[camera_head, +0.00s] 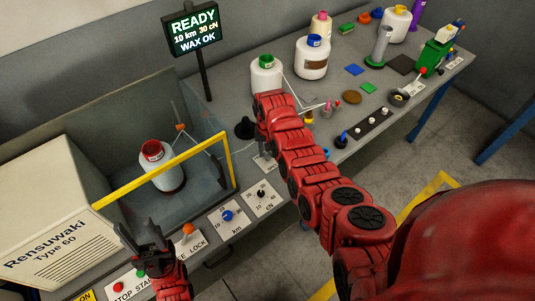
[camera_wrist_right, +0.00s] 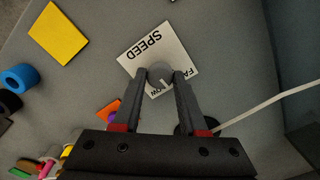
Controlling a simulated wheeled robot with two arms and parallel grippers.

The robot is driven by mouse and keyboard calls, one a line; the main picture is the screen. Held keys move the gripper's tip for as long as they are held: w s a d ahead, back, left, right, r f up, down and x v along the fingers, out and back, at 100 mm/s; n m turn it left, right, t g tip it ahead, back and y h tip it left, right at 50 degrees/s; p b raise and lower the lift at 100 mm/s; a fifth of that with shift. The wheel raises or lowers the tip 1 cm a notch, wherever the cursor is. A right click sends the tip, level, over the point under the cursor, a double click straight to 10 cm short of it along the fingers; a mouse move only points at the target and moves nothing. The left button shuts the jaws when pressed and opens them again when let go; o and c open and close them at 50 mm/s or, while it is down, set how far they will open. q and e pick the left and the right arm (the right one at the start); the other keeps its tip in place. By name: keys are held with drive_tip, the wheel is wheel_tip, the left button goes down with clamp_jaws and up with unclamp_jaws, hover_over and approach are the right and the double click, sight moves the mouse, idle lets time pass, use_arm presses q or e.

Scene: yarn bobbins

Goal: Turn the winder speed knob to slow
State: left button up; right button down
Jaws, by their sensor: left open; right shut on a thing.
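The speed knob (camera_wrist_right: 158,72) is a round grey knob on a white plate (camera_wrist_right: 140,45) lettered SPEED, with the fast and slow words partly covered by my fingers. My right gripper (camera_wrist_right: 160,76) has its two fingers on either side of the knob and is shut on it. In the head view my right gripper (camera_head: 264,148) reaches down over the plate (camera_head: 263,163), and the knob itself is hidden. Where the knob's mark points is hard to tell. My left gripper (camera_head: 143,240) is open and empty above the front panel with the stop and start buttons.
A display (camera_head: 194,29) reads READY. The winder (camera_head: 50,230) with a yellow-framed guard (camera_head: 160,170) stands at left. Blue km (camera_head: 227,215) and black cN (camera_head: 261,193) knobs sit nearby. White bobbins (camera_head: 312,60) and small items crowd the table beyond my right arm.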

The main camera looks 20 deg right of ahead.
drive_tip(key=m+b, duration=0.3)
drive_tip(key=b, duration=0.1)
drive_tip(key=m+b, duration=0.2)
drive_tip(key=shift+f+m, duration=0.3)
drive_tip(key=shift+f, duration=0.05)
drive_tip(key=shift+r+m+b, duration=0.2)
drive_tip(key=shift+m+b, duration=0.65)
drive_tip(key=shift+m, duration=0.25)
drive_tip(key=shift+r+m+b, duration=0.1)
drive_tip(key=shift+m+b, duration=0.3)
drive_tip(key=shift+m, duration=0.7)
drive_tip(key=shift+c, duration=2.2)
unclamp_jaws()
